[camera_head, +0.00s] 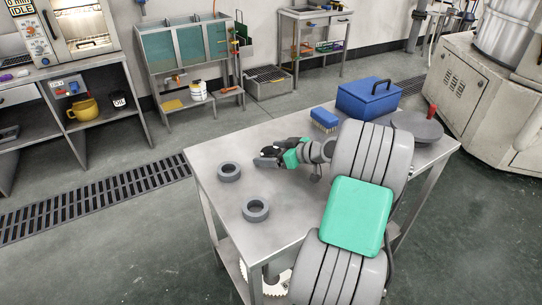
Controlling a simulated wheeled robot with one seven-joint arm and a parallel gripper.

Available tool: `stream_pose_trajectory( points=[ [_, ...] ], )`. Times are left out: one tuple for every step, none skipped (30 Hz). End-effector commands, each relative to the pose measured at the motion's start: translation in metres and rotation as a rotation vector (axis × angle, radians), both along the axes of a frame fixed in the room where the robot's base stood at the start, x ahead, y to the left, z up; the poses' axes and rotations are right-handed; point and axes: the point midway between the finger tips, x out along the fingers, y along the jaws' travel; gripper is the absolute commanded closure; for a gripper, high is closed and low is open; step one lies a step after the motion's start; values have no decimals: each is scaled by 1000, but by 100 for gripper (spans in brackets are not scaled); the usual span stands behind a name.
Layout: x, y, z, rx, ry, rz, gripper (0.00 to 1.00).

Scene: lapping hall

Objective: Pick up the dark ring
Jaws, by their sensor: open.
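Two grey rings lie flat on the metal table (300,215), near its left side. The one farther back (220,175) looks slightly darker; the one nearer the front (246,213) looks slightly lighter and larger. The difference in shade is small. My gripper (261,158) is open, low over the table, to the right of and a little behind the farther ring, apart from both rings. No ring is seen between its fingers. My arm covers the right part of the table.
A blue box (368,100), a blue brush (325,119), a grey round plate (418,126) and a small red item (431,112) stand at the table's back right. The table's left front is clear around the rings. A lower shelf holds a toothed wheel (278,284).

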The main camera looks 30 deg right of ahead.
Motion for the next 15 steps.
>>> stream_pose_trajectory(
  points=[
    [1, 0, 0, -1, 0, 0, 11],
    [1, 0, 0, -1, 0, 0, 11],
    [1, 0, 0, -2, -1, -1, 11],
    [1, 0, 0, -1, 0, 0, 11],
    [1, 0, 0, -1, 0, 0, 11],
    [1, 0, 0, 0, 0, -1, 13],
    [0, 0, 0, 0, 0, -1, 16],
    [0, 0, 0, 0, 0, -1, 18],
    [0, 0, 0, 0, 0, -1, 21],
    [0, 0, 0, 0, 0, -1, 24],
    [0, 0, 0, 0, 0, -1, 26],
    [0, 0, 0, 0, 0, -1, 29],
    [0, 0, 0, 0, 0, -1, 32],
    [0, 0, 0, 0, 0, -1, 34],
    [0, 0, 0, 0, 0, -1, 38]
  ],
)
